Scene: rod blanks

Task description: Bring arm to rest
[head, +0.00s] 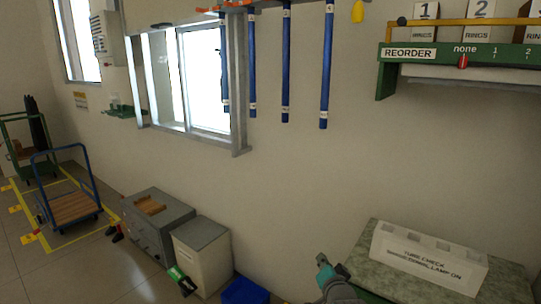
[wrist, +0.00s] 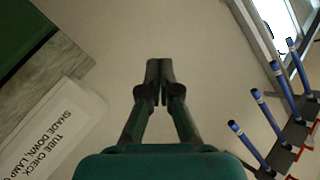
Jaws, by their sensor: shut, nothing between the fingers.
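My gripper (wrist: 159,82) shows in the wrist view with its two dark fingers together and nothing between them. It is in free air in front of the plain wall. In the head view only a teal and grey part of my arm shows at the bottom edge, just left of the speckled table (head: 362,248). Several blue rods (head: 326,70) hang upright from a rack by the window. The rods also show at the right of the wrist view (wrist: 250,145), apart from my fingers.
A white block marked "TUBE CHECK" (head: 425,262) sits on the table. A green "REORDER" shelf (head: 445,54) is on the wall above. A grey cabinet (head: 150,232), a pale bin (head: 203,258) and a blue box (head: 245,292) stand along the wall. A blue trolley (head: 75,208) stands at left.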

